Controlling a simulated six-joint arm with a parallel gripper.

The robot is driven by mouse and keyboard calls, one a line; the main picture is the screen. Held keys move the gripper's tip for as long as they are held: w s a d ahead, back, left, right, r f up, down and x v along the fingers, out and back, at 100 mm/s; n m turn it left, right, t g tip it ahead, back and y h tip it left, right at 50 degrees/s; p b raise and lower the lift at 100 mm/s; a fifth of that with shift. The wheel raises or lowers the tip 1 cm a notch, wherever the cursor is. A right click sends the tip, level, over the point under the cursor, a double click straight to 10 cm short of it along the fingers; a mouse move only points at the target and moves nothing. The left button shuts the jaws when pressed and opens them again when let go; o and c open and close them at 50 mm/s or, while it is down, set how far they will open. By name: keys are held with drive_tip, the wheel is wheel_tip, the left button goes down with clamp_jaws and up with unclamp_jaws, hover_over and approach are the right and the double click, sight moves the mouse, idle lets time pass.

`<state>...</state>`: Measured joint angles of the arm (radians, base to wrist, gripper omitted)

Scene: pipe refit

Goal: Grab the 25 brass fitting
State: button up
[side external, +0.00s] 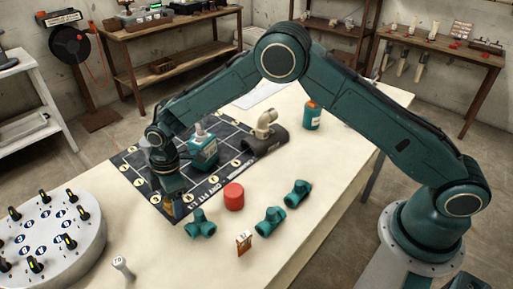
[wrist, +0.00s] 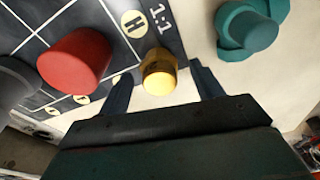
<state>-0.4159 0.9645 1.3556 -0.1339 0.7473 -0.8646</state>
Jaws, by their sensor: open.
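The brass fitting (wrist: 158,74) is a short golden hex-sided piece at the edge of the dark grid mat, beside a round "H" mark. No number is readable on it. My gripper (wrist: 164,88) is open, with one dark finger on each side of the fitting and a visible gap to each. In the side external view my gripper (side external: 172,208) points down at the mat's near corner. A small golden patch of the brass fitting (side external: 168,205) shows there, mostly hidden by the fingers.
In the wrist view a red cylinder (wrist: 75,60) is left of the fitting and a teal fitting (wrist: 248,30) is right. A round white stand (side external: 50,238) is at left.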

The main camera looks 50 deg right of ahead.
idle(0.4)
drive_tip(key=c, duration=1.1)
drive_tip(key=shift+r, duration=0.15)
drive_tip(key=shift+c, duration=0.2)
wheel_tip(320, 180, up, 20)
drive_tip(key=shift+f, duration=0.1)
